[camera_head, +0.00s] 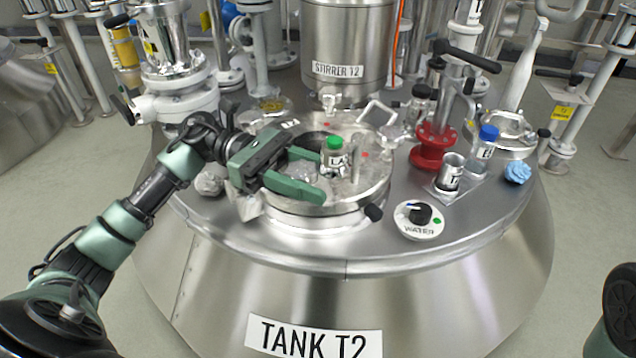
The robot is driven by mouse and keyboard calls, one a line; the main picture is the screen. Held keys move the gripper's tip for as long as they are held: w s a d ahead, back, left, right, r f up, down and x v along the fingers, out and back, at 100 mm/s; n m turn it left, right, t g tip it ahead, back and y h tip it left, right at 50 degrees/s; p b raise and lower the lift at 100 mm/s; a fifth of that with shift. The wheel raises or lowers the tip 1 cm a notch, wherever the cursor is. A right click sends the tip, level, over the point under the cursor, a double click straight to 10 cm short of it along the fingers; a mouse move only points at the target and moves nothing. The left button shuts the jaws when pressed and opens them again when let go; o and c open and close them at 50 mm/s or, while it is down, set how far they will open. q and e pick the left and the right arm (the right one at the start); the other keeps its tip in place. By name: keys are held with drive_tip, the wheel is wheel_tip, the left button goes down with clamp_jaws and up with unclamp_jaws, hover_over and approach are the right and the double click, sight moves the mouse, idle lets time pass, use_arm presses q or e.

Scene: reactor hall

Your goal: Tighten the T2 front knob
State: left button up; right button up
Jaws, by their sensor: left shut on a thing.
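The tank T2 (215,290) has a round hatch (375,185) on its top. A black knob (373,212) sticks out at the hatch's front right edge. My left gripper (321,175) reaches over the hatch from the left, its green fingers apart. It is shut on a small upright bottle with a green cap (334,143), which stands out at the fingertips; the exact contact is hard to see. The gripper is clear of the black knob, to its left and behind. My right gripper is out of view.
Farther right are a metal holder (450,175), a blue-capped bottle (486,150), a red-flanged valve (434,145) and blue crumpled cloth (518,172). The stirrer column (345,40) rises behind. The tank's front top edge is clear.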

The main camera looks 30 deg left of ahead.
use_arm(q)
drive_tip(key=shift+r+g, duration=0.3)
drive_tip(key=o, duration=1.3)
drive_tip(key=shift+c, duration=0.2)
drive_tip(key=shift+o, duration=0.6)
drive_tip(key=shift+f, duration=0.1)
drive_tip(key=shift+f, duration=0.1)
